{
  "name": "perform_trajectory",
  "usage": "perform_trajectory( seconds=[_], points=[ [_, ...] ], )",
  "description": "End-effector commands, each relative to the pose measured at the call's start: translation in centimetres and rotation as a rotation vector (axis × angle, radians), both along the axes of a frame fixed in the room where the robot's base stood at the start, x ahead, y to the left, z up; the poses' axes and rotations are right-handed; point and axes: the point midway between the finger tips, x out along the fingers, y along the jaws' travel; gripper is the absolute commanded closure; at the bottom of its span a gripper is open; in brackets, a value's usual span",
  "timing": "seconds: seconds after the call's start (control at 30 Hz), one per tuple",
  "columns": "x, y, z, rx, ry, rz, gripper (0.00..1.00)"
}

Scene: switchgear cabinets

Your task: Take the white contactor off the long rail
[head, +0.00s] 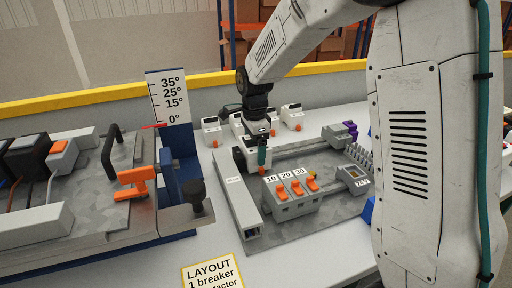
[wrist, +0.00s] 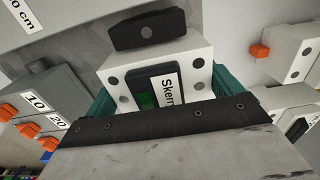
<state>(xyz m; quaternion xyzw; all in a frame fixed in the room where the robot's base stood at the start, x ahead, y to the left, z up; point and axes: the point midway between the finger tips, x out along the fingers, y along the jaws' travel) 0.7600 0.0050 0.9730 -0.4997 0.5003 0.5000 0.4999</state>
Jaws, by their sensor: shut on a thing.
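The white contactor (wrist: 160,72) is between the teal fingers of my gripper (wrist: 155,95) in the wrist view. It has a black block on one end, grey screws, and a dark panel with a green patch and a partly hidden label. In the head view my gripper (head: 263,157) points down at the far end of the grey mounting board (head: 300,222), shut on the white contactor (head: 252,143). The rail under the contactor is hidden, so I cannot tell whether the contactor still sits on it.
A long grey duct (head: 242,208) lies left of the grey block with orange switches (head: 292,203). Several white devices with orange parts, such as one (head: 292,115), stand behind. A tilted panel with an orange clamp (head: 137,181) and an angle scale (head: 170,98) stand left.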

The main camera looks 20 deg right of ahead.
Motion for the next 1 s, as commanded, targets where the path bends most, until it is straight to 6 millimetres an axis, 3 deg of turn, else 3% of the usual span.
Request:
perform_trajectory(
  seconds=[1.0],
  points=[
    [0.1, 0.1, 1.4, 0.000, -0.002, 0.001, 0.36]
  ],
)
